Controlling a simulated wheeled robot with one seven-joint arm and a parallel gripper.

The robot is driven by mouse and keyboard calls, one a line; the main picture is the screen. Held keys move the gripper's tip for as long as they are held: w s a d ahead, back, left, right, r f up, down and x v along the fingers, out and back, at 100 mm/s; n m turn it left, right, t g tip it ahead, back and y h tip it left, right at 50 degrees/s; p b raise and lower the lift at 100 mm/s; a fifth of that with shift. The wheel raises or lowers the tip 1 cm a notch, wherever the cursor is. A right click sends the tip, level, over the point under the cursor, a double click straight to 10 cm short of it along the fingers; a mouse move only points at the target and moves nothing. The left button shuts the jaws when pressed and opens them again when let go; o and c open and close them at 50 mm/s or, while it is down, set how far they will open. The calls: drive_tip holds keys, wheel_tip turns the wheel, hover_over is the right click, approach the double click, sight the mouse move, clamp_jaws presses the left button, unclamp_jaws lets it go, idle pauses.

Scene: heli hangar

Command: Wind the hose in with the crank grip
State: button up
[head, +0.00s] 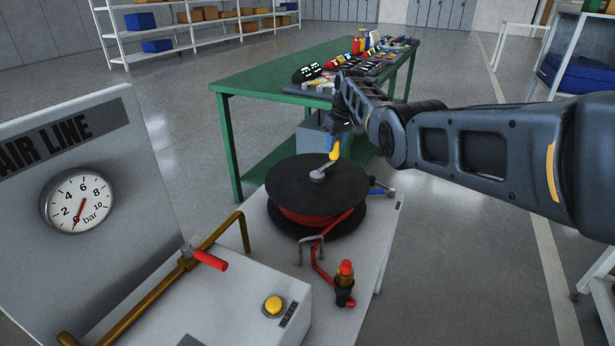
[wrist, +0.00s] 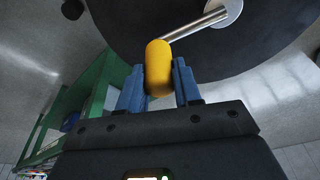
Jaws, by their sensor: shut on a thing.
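The hose reel (head: 317,188) lies flat on a grey stand, a black disc with red hose (head: 310,218) wound beneath its top plate. A metal crank arm (head: 321,173) runs from the hub to the yellow crank grip (head: 335,151). In the wrist view the yellow grip (wrist: 158,68) stands between two blue fingers. My gripper (wrist: 159,85) is shut on it, with the crank arm (wrist: 196,26) leading to the hub. In the head view my gripper (head: 338,143) comes down from the upper right.
An air line panel with a gauge (head: 77,201) near zero stands at the left. A brown pipe with a red-handled valve (head: 205,258) and a yellow button (head: 273,306) are in front. A green table (head: 262,76) with tools stands behind the reel.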

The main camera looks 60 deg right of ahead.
drive_tip(key=shift+s+a+r+p, duration=0.2)
drive_tip(key=shift+s+p, duration=0.4)
drive_tip(key=shift+p, duration=0.65)
drive_tip(key=shift+s+a+r+p, duration=0.1)
drive_tip(key=shift+s+a+p, duration=0.35)
drive_tip(key=shift+p, duration=0.75)
drive_tip(key=shift+s+f, duration=0.3)
drive_tip(key=shift+s, duration=0.1)
drive_tip(key=shift+p, duration=0.35)
drive_tip(key=s+a+p, duration=0.1)
drive_tip(key=p, duration=0.2)
drive_tip(key=shift+s+r, duration=0.15)
drive_tip(key=shift+r, duration=0.05)
drive_tip(key=s+a+p, duration=0.1)
drive_tip(key=p, duration=0.1)
drive_tip(key=shift+s+f+p, duration=0.1)
drive_tip(key=shift+f+p, duration=0.05)
drive_tip(key=shift+p, duration=0.15)
drive_tip(key=shift+s+a+f, duration=0.15)
drive_tip(key=shift+f, duration=0.1)
